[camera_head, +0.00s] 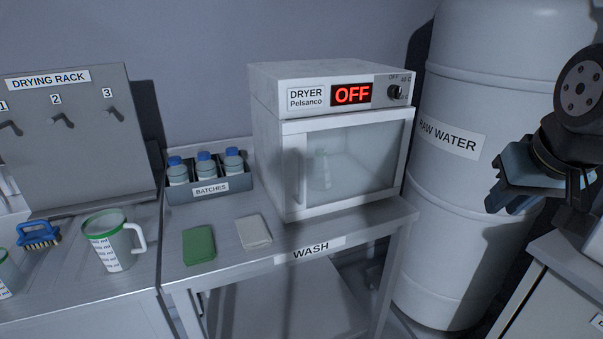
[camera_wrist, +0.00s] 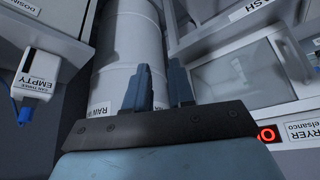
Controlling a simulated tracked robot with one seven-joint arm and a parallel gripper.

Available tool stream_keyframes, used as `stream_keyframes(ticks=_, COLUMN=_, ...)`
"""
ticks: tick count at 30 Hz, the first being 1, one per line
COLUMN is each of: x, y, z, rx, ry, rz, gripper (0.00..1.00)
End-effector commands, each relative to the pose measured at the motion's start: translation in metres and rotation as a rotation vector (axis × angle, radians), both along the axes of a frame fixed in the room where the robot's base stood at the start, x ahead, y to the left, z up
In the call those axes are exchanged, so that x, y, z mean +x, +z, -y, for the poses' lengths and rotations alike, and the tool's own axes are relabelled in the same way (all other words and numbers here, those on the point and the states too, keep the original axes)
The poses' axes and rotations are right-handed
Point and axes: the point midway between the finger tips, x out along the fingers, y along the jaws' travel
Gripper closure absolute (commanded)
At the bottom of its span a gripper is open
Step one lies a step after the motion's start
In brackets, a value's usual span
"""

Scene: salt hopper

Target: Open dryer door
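The dryer (camera_head: 335,88) is a white box on the wash table, with a red "OFF" display and a knob at its top right. Its glass door (camera_head: 355,160) is shut, with a vertical white handle (camera_head: 302,172) along its left edge. A flask (camera_head: 322,170) shows dimly behind the glass. The door also shows upside down at the right of the wrist view (camera_wrist: 236,76). My gripper (camera_head: 500,190) is in the air to the right of the dryer, in front of the water barrel, well away from the handle. Its two blue fingers (camera_wrist: 162,82) stand apart, with nothing between them.
The raw water barrel (camera_head: 455,195) stands right of the dryer. On the wash table (camera_head: 225,283) lie a green sponge (camera_head: 199,245) and a pale cloth (camera_head: 253,232), beside the batches tray (camera_head: 211,189) of bottles. A jug (camera_head: 110,243) stands at left. A cabinet (camera_head: 560,275) is lower right.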

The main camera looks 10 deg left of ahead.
Motion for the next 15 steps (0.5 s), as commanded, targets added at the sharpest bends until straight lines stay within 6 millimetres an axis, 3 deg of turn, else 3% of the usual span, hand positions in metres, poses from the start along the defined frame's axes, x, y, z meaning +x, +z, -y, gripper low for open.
stream_keyframes(ticks=7, x=0.038, y=0.018, z=-0.021, rx=-0.023, ry=0.176, rz=-0.029, gripper=0.77)
stream_keyframes(ticks=15, x=0.101, y=0.038, z=-0.106, rx=-0.054, ry=0.526, rz=-0.069, gripper=0.77)
